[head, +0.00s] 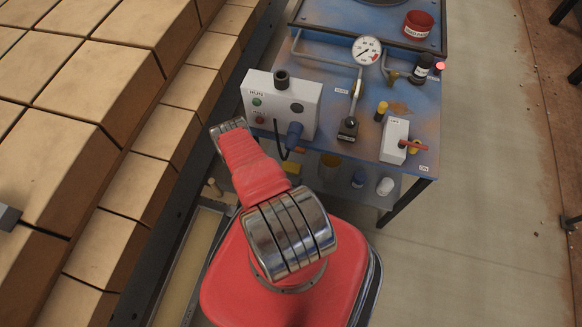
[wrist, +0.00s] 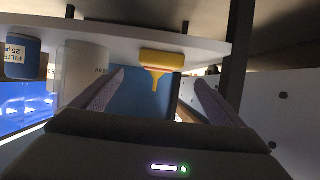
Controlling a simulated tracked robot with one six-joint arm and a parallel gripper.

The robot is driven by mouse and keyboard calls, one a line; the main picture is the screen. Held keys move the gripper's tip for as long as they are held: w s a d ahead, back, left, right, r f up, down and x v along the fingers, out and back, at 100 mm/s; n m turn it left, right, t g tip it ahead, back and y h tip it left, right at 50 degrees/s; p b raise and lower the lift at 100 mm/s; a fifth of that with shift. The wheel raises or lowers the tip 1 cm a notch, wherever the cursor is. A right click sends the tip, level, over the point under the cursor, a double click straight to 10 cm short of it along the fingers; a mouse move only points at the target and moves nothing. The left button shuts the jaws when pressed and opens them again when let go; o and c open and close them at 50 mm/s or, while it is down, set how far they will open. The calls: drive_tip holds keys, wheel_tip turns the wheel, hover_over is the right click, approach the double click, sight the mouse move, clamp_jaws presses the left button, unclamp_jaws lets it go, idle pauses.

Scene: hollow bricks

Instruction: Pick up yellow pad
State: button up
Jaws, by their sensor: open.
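The yellow pad (wrist: 162,60) shows near the middle of the wrist view, by the edge of a pale shelf-like surface. It has a wide top and a narrower yellow part hanging below. My gripper (wrist: 159,77) is open, with one dark finger on each side of the pad in the picture. The pad appears beyond the fingertips, and I see no contact. In the head view a small yellow patch (head: 291,167), perhaps the same pad, shows below the bench edge, partly covered by my red arm. My gripper cannot be made out in the head view.
A blue labelled canister (wrist: 22,58) and a pale cylinder (wrist: 84,70) stand left of the pad. A dark post (wrist: 238,50) and a pale panel (wrist: 285,95) are at the right. The blue bench (head: 400,95) carries a control box (head: 283,105) and a gauge (head: 367,51).

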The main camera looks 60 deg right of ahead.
sight(290, 167)
drive_tip(key=shift+x, duration=2.4)
drive_tip(key=shift+x, duration=2.65)
drive_tip(key=shift+w+a+f, duration=0.1)
drive_tip(key=c, duration=1.1)
drive_tip(key=shift+c, duration=0.2)
wheel_tip(290, 167, up, 18)
